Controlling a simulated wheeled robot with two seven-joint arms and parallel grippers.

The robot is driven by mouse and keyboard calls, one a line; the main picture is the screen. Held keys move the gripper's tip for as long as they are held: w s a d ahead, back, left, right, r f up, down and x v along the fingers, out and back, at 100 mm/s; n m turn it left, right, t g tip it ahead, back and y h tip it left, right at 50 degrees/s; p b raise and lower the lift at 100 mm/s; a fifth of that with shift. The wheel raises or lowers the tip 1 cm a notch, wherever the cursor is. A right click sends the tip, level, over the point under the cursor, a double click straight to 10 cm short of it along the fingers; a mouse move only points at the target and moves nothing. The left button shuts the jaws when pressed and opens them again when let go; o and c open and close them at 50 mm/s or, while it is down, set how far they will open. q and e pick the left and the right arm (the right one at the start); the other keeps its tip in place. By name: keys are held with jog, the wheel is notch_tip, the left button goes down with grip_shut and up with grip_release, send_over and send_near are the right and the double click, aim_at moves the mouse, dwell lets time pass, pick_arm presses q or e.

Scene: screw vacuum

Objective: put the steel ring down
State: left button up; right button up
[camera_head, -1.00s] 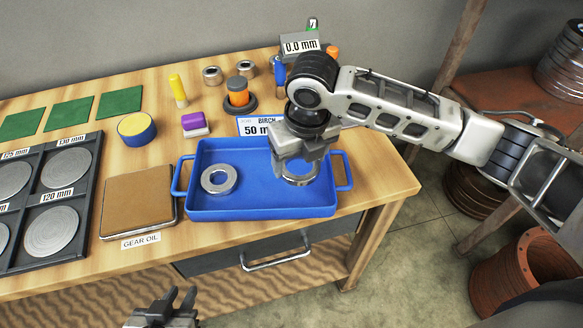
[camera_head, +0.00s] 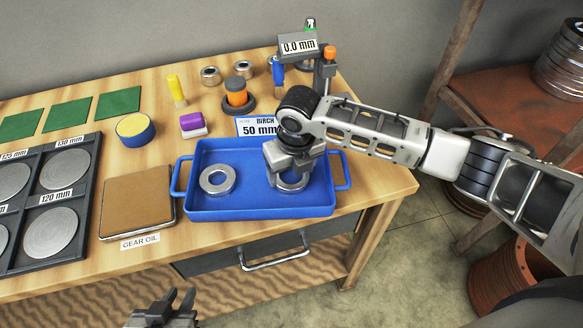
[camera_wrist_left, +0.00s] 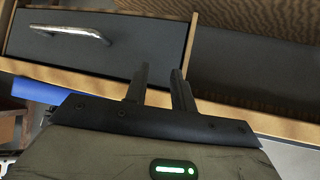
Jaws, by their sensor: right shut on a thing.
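A steel ring (camera_head: 291,183) is at my right gripper (camera_head: 288,172), which is shut on it inside the right part of the blue tray (camera_head: 240,209). The gripper hides part of the ring, and I cannot tell whether the ring touches the tray floor. A second steel ring (camera_head: 218,180) lies flat in the left part of the tray. My left gripper (camera_head: 177,296) is in front of the bench at the bottom of the head view. In the left wrist view its two fingers (camera_wrist_left: 160,80) stand apart with nothing between them.
A brown pad (camera_head: 138,202) lies left of the tray, beside a dark rack (camera_head: 82,250) of steel discs. A card marked 50 mm (camera_head: 257,127), an orange-and-dark piece (camera_head: 238,95) and a gauge reading 0.0 mm (camera_head: 299,46) stand behind. The drawer (camera_head: 240,258) below is closed.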

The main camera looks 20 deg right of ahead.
jog(key=o, duration=1.3)
jog(key=shift+c, duration=0.2)
jog(key=shift+r, duration=0.3)
notch_tip(320, 180, up, 12)
jog(key=s, duration=0.1)
jog(key=shift+s+d+f, duration=0.15)
jog(key=shift+s+f, duration=0.1)
jog(key=shift+s, duration=0.15)
